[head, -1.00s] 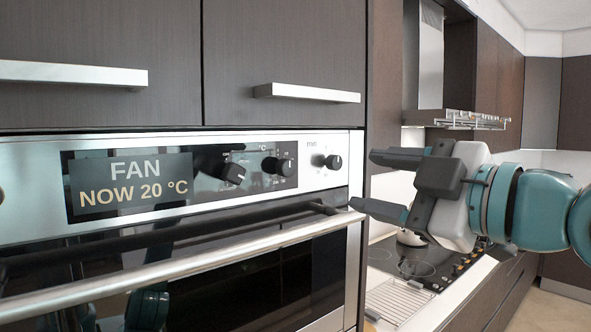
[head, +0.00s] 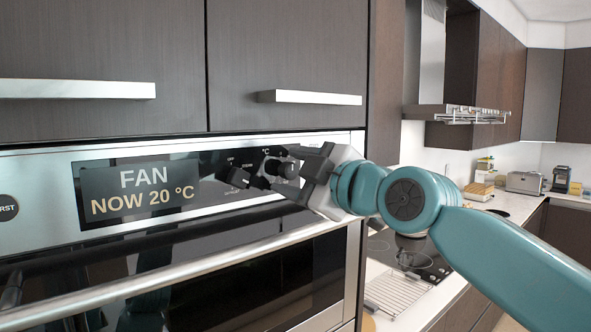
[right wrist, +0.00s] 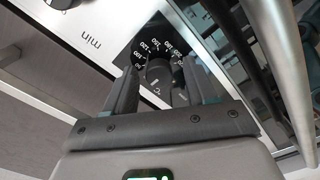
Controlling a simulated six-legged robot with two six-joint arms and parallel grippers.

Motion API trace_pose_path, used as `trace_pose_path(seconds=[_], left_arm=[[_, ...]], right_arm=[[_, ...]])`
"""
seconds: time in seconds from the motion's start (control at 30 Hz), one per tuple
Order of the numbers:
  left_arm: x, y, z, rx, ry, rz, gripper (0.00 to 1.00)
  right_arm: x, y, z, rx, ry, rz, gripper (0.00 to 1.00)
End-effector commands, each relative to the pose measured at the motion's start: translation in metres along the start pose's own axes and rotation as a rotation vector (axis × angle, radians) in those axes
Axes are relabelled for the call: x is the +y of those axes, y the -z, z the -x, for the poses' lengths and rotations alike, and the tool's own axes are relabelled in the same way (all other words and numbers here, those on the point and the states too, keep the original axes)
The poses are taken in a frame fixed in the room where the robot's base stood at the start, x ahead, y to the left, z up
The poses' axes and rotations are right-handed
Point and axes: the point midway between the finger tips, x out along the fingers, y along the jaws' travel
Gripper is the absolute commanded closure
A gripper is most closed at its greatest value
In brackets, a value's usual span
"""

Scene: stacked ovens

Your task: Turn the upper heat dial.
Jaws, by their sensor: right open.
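The upper heat dial (head: 273,166), a black knob marked °C, sits on the oven's control panel and is partly hidden by my right gripper in the head view. In the right wrist view the dial (right wrist: 157,73) shows with white numbers around it, between the two fingers. My right gripper (head: 283,171) is open at the panel, its fingers either side of the dial; I cannot tell whether they touch it. The right gripper (right wrist: 163,84) also shows in the wrist view. My left gripper is not in view.
Another black dial (head: 239,178) is close left of the heat dial. A third knob (right wrist: 62,3) marked "min" shows at the wrist view's top. The display (head: 140,190) reads FAN, NOW 20 °C. The oven's bar handle (head: 190,265) runs below; cupboard handles (head: 310,97) are above.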

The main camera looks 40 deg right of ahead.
Motion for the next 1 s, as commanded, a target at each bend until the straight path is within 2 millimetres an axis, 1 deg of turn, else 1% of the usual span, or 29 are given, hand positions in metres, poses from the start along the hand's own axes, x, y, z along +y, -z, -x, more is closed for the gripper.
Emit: trace_pose_path(seconds=[0.1, 0.13, 0.17, 0.2, 0.3, 0.5, 0.67, 0.87, 1.0], left_arm=[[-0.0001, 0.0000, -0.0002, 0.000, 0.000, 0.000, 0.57], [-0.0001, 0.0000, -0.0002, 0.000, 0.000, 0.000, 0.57], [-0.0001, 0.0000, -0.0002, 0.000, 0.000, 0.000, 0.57], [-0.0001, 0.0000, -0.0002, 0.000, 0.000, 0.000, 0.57], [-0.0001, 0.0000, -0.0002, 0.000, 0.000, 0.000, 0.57], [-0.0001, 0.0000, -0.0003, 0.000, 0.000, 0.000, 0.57], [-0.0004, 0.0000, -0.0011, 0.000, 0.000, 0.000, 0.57], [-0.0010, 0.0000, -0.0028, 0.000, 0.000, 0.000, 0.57], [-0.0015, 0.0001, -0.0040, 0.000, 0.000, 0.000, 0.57]], right_arm=[[0.0002, 0.0000, 0.0004, 0.000, -0.001, 0.000, 0.44], [0.0001, 0.0001, 0.0005, 0.000, -0.001, 0.000, 0.47], [0.0001, 0.0001, 0.0005, 0.000, -0.001, 0.000, 0.57], [0.0003, -0.0001, 0.0004, 0.000, -0.001, 0.000, 0.70], [0.0003, -0.0001, 0.0004, 0.000, -0.001, 0.000, 1.00], [0.0002, 0.0002, 0.0007, 0.000, -0.001, -0.006, 1.00], [0.0002, 0.0002, 0.0007, 0.001, -0.001, -0.046, 1.00], [0.0003, 0.0003, 0.0007, 0.002, -0.002, -0.163, 1.00], [0.0003, 0.0003, 0.0007, 0.002, -0.002, -0.284, 1.00]])
